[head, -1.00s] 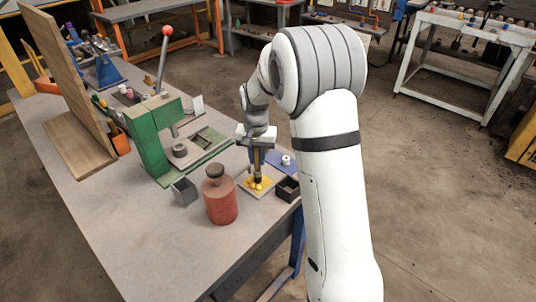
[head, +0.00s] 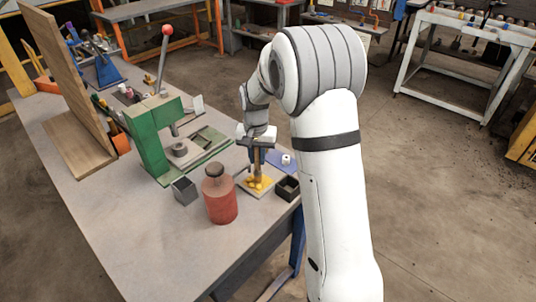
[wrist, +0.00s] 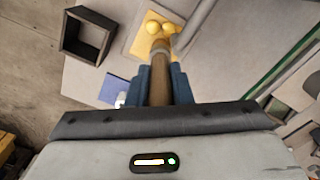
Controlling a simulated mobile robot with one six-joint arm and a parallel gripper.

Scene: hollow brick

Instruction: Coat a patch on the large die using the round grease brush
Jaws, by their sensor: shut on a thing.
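My gripper (head: 257,146) is shut on the brown handle of the round grease brush (wrist: 160,82). The brush points down, with its lower end at a pale plate (head: 268,190) bearing yellow lumps (head: 254,184). A short grey cylinder (head: 180,149) sits on the green press (head: 150,140). I cannot tell for sure whether it is the large die.
A red jar with a knob (head: 220,200) stands left of the plate. A grey open box (head: 184,190) and a dark open box (head: 287,188) flank them. A blue pad (head: 276,158) bears a white piece (head: 286,160). The bench front (head: 150,245) is clear.

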